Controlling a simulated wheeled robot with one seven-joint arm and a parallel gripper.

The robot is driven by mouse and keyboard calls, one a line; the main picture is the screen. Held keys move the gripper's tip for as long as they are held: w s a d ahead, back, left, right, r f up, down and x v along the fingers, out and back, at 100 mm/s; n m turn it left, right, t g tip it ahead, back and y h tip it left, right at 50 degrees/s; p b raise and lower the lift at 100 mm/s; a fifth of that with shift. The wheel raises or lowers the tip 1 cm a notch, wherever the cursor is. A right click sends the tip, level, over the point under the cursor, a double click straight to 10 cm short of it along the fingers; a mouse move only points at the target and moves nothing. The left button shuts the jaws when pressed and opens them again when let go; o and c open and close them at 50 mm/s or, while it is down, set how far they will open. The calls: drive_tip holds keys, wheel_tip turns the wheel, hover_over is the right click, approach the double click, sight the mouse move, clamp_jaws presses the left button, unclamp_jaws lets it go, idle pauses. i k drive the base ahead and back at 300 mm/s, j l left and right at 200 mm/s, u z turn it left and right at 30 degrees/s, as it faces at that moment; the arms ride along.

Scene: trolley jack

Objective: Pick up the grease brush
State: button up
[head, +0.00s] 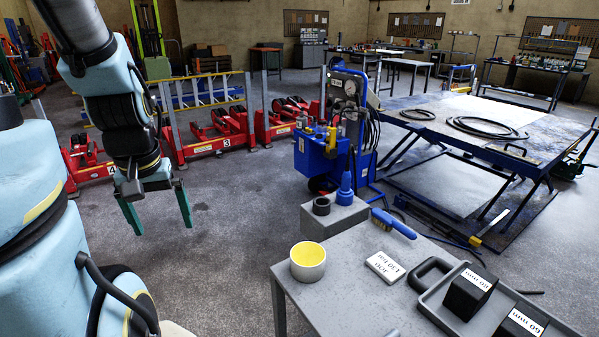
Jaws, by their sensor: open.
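A brush with a blue handle (396,225) and tan bristles lies at the far edge of the grey table (343,262), at the centre right of the head view. It looks like the grease brush. Its handle points right and its bristle end points left. My gripper (157,213) hangs in the air at the left, over the floor, well to the left of the table and apart from the brush. Its two green fingers point down, spread apart with nothing between them.
On the table are a tub with a yellow top (308,262), a white label card (385,266) and a grey tray (432,307) with black blocks. A grey block (333,217) at its far left carries a black ring and a blue bottle (345,188). A blue machine (318,160) stands behind.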

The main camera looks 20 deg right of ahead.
sight(384, 221)
drive_tip(key=z, duration=1.35)
drive_tip(key=i+j+u, duration=0.2)
drive_tip(key=j+u, duration=0.2)
drive_tip(key=i+j+u, duration=0.2)
drive_tip(key=j+u, duration=0.2)
drive_tip(key=i+j+u, duration=0.2)
drive_tip(key=u, duration=0.2)
drive_tip(key=i+j+u, duration=0.1)
drive_tip(key=i+u, duration=0.35)
drive_tip(key=i+j+z, duration=0.3)
drive_tip(key=i, duration=0.3)
drive_tip(key=i+l+z, duration=0.1)
drive_tip(key=z, duration=0.3)
drive_tip(key=i+z, duration=0.2)
drive_tip(key=z, duration=0.15)
drive_tip(key=i+z, duration=0.15)
drive_tip(key=z, duration=0.25)
drive_tip(key=i+z, duration=0.15)
drive_tip(key=z, duration=0.2)
drive_tip(key=i+l+z, duration=0.1)
drive_tip(key=i+z, duration=0.2)
drive_tip(key=z, duration=0.15)
drive_tip(key=i+z, duration=0.3)
drive_tip(key=z, duration=0.15)
